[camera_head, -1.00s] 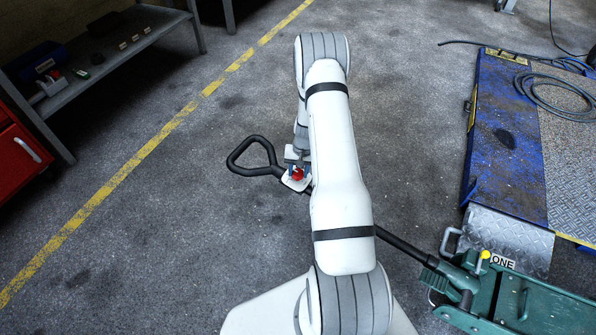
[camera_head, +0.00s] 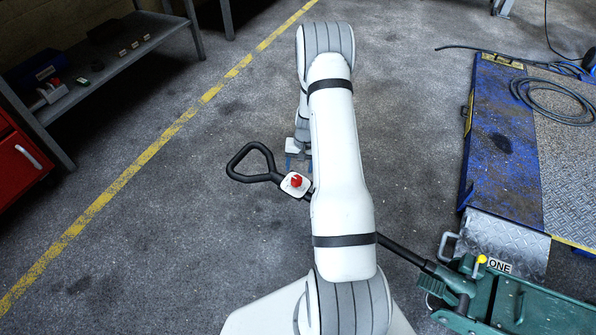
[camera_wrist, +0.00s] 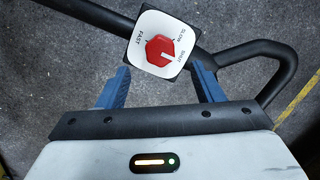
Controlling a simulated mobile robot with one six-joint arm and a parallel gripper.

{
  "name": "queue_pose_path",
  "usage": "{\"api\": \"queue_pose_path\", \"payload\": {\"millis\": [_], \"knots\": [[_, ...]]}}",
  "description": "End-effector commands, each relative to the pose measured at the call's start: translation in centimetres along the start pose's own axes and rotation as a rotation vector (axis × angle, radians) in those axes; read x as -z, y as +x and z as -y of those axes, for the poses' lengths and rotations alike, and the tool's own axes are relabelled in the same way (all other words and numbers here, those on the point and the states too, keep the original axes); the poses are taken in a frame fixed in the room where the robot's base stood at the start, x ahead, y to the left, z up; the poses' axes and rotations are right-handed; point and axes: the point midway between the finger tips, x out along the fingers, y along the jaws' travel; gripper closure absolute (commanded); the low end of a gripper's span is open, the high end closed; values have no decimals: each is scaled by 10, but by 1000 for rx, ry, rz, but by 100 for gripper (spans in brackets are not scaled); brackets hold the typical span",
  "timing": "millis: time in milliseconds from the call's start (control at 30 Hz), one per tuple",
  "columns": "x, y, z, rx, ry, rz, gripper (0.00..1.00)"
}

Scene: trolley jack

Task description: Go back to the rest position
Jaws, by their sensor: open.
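My gripper (camera_wrist: 160,88) is open, its two blue fingers apart with nothing between them. In the head view my gripper (camera_head: 298,162) is behind the handle, partly hidden by my arm. The red knob (camera_wrist: 160,50) sits on a white plate (camera_wrist: 147,28) marked SLOW, FAST and SHUT, just beyond the fingertips in the wrist view. In the head view the red knob (camera_head: 297,181) is in plain sight, clear of the fingers. The plate is mounted on the black jack handle (camera_head: 400,249), which ends in a loop at the left. The green trolley jack (camera_head: 500,300) stands at the lower right.
A blue ramp platform (camera_head: 505,140) with a coiled hose (camera_head: 552,100) stands at the right. A grey shelf (camera_head: 110,50) and a red cabinet (camera_head: 18,165) are at the left. The floor (camera_head: 225,130) between them is open, crossed by a yellow line.

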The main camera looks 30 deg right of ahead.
Motion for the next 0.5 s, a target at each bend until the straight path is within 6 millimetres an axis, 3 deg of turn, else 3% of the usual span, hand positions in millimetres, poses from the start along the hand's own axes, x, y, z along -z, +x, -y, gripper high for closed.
{"api": "queue_pose_path", "payload": {"millis": [133,500], "knots": [[0,-13,0,0,0,-1,39],[0,-14,0,0,0,0,39]]}}
